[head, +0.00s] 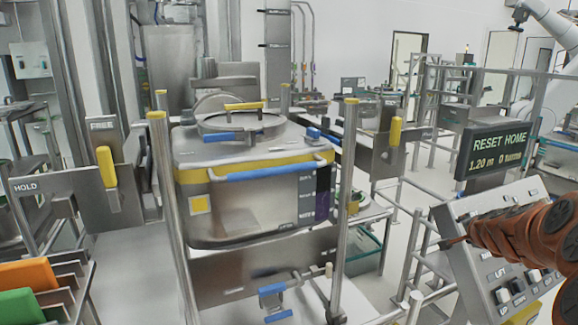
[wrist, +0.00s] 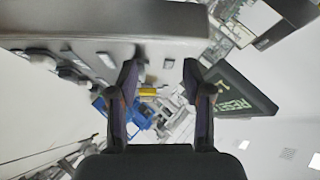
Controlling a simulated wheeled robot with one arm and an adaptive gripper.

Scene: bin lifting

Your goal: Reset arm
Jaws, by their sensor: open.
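My gripper (wrist: 160,85) shows in the wrist view with its two dark fingers spread apart and nothing between them. In the head view my orange-brown arm reaches in from the right edge, in front of the sloped control panel (head: 478,262); the gripper fingers cannot be made out there. The panel's grey edge also runs across the top left of the wrist view (wrist: 60,50). A dark display (head: 496,151) above the panel reads "RESET HOME" and "1.20 m". It shows tilted at the right in the wrist view (wrist: 238,92), beside the right finger.
A steel bin (head: 255,200) with blue handles and yellow trim stands between posts at the centre. Yellow levers (head: 106,166) (head: 395,131) sit on brackets either side, near "FREE" and "HOLD" labels. Orange and green cards (head: 27,275) fill a rack at lower left. Railings (head: 420,250) stand near the panel.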

